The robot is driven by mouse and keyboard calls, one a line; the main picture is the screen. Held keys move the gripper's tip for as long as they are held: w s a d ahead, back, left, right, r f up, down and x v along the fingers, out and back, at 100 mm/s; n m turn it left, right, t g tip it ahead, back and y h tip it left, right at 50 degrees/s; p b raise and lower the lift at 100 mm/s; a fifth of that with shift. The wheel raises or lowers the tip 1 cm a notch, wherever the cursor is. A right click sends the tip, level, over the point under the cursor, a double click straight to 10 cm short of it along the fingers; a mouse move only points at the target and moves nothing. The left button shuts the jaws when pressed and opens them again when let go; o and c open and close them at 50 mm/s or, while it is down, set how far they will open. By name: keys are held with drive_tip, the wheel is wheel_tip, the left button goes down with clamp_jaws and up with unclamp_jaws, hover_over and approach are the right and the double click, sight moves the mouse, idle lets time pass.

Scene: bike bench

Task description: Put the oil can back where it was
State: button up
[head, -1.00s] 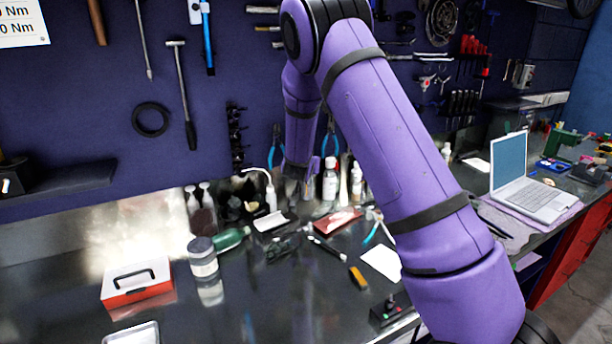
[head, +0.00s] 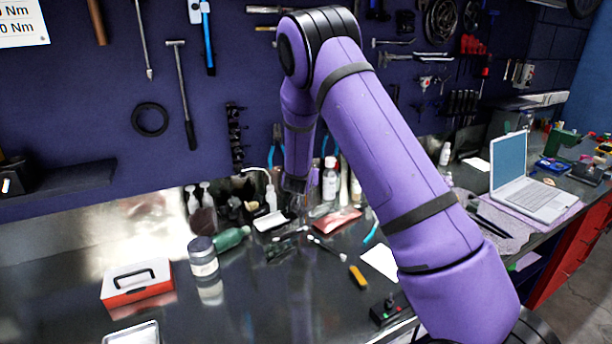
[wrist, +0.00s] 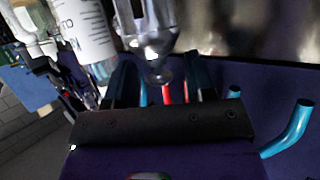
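My gripper (head: 297,187) points down among the bottles at the back of the bench, below the purple forearm. In the wrist view a shiny metal body narrowing to a tip, which I take for the oil can (wrist: 155,45), sits at top centre, between dark finger parts. It appears held. In the head view the can is too small and dark to make out clearly. Its contact with the bench cannot be told.
A white labelled bottle (head: 330,182) stands close right of my gripper; a white bottle with a bent spout (head: 271,196) stands left. A red-and-white box (head: 137,284), a grey jar (head: 203,260) and a green bottle (head: 231,238) occupy the left. A laptop (head: 530,190) sits right.

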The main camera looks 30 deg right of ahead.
drive_tip(key=shift+r, duration=0.1)
drive_tip(key=shift+s+a+r, duration=0.1)
drive_tip(key=shift+s, duration=0.05)
drive_tip(key=s+a+r+n+y, duration=0.1)
drive_tip(key=s+a+r+y, duration=0.25)
drive_tip(key=s+r, duration=0.4)
drive_tip(key=s+a+r+n+g+y, duration=0.1)
drive_tip(key=s+a+r+n+y, duration=0.1)
drive_tip(key=s+a+r, duration=0.45)
drive_tip(key=s+a+r+n+y, duration=0.1)
drive_tip(key=s+a+r+y, duration=0.2)
drive_tip(key=s+r, duration=0.6)
drive_tip(key=s+r+n+g, duration=0.1)
drive_tip(key=s+g, duration=0.1)
drive_tip(key=s, duration=1.1)
drive_tip(key=s+d+r+n+g, duration=0.1)
drive_tip(key=s+r+n+g, duration=0.1)
drive_tip(key=s, duration=1.2)
drive_tip(key=shift+d+g+h, duration=0.15)
drive_tip(key=shift+g+h, duration=0.25)
drive_tip(key=shift+h, duration=0.05)
